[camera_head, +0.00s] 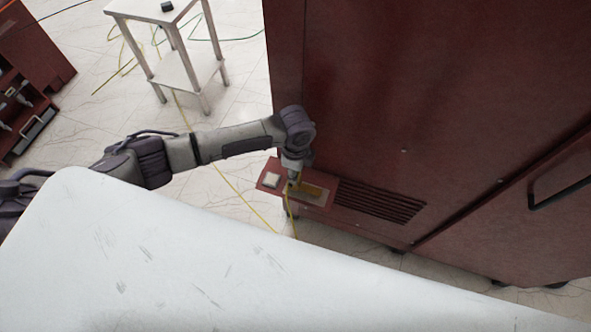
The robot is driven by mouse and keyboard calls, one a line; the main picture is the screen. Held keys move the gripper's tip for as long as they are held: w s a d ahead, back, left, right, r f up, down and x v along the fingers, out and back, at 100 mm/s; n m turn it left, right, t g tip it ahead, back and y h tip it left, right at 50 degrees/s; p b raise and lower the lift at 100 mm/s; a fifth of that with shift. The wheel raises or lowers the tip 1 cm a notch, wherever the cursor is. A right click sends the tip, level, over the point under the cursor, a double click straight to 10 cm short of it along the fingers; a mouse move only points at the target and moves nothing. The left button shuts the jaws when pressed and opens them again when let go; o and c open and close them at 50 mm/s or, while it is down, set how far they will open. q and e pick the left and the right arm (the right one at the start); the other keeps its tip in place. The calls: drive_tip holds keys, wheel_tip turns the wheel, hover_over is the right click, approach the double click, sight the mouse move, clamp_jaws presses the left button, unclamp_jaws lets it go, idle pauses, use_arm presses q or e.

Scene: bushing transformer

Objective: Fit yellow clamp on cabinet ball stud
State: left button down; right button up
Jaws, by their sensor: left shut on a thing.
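The dark red cabinet (400,100) fills the right half of the head view. Near its lower left, a small red ledge (268,187) sticks out, with a pale square piece and a yellow-brown plate (310,190) on it. My left gripper (292,182) points down over this ledge, close to the plate. It is shut on the yellow clamp, which is small and mostly hidden by the gripper. A yellow cable (240,193) runs over the floor towards it. I cannot make out the ball stud. My right gripper is not in view.
A vent grille (380,200) lies right of the ledge, and a cabinet handle (560,172) farther right. A white stand (180,72) is at the back. A red unit with shelves (28,80) stands far left. A white scuffed surface (180,270) covers the bottom.

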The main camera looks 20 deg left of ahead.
use_arm(q)
drive_tip(key=shift+f+b, duration=0.65)
drive_tip(key=shift+f, duration=0.4)
idle(0.9)
drive_tip(key=c, duration=0.7)
unclamp_jaws()
